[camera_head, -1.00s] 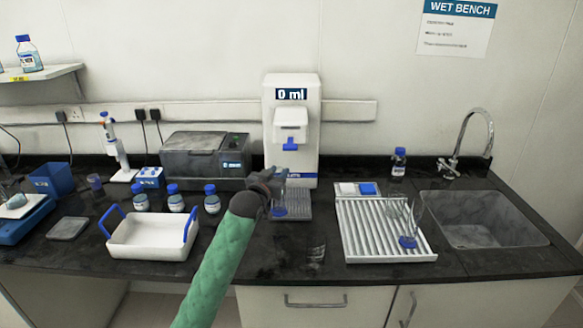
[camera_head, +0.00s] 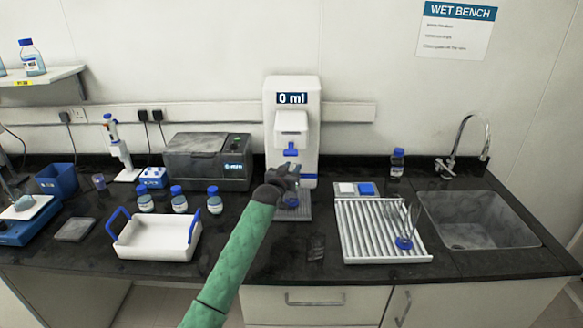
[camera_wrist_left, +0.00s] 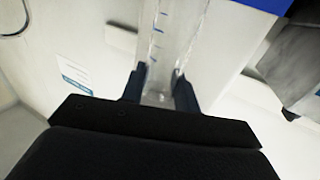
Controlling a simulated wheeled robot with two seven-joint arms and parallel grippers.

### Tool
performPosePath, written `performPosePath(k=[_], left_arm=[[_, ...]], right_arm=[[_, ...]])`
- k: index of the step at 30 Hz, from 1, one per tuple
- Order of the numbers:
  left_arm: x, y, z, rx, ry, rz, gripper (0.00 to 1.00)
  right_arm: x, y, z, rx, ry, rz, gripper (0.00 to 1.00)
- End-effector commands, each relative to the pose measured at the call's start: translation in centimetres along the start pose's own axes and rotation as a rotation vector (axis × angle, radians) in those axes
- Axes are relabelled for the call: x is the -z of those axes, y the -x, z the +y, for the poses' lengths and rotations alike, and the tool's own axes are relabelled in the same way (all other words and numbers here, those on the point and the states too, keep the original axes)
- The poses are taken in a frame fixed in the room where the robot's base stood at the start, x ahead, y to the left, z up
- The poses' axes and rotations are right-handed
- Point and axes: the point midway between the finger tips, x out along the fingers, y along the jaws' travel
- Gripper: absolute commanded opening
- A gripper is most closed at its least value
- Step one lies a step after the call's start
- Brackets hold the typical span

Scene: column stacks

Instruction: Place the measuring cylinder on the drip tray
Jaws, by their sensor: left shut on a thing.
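My left gripper (camera_head: 288,172) is at the dispenser and shut on the measuring cylinder (camera_wrist_left: 168,50), a clear tube with blue graduation marks. In the left wrist view the two dark fingers (camera_wrist_left: 160,92) close on either side of it. In the head view the cylinder's blue base (camera_head: 291,201) shows below the gripper, over the grey drip tray (camera_head: 296,216). I cannot tell whether the base touches the tray. The white dispenser (camera_head: 293,92) reads "0 ml", with its blue nozzle (camera_head: 291,150) just above the gripper. My right gripper is not in view.
A white drying rack (camera_head: 378,235) with glassware stands right of the tray, beside the sink (camera_head: 475,222). A white tub (camera_head: 152,244) with blue handles and several blue-capped bottles stand left. A dark grey machine (camera_head: 207,160) is left of the dispenser.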

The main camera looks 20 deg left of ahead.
Motion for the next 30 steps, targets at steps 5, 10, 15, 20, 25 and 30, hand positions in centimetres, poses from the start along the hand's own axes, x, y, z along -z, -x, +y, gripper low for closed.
performPosePath(k=[5,10,15,20,25,30], left_arm=[[-0.58,0.01,-0.01,0.0,0.0,0.002,0.0],[-0.64,0.01,-0.01,0.0,0.0,0.002,0.0],[-0.93,0.02,-0.01,0.0,0.0,0.002,0.0],[-0.83,0.02,-0.02,0.0,-0.001,0.002,0.52],[-0.82,0.02,-0.02,0.0,-0.001,0.002,0.52],[-0.81,0.36,-0.01,0.0,-0.001,0.002,0.52]], right_arm=[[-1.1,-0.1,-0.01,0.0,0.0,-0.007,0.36],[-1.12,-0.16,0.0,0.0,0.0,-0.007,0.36],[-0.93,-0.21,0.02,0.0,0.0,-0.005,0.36],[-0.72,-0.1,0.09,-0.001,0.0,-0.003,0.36],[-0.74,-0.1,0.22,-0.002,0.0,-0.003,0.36],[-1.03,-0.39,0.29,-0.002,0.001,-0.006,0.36]])
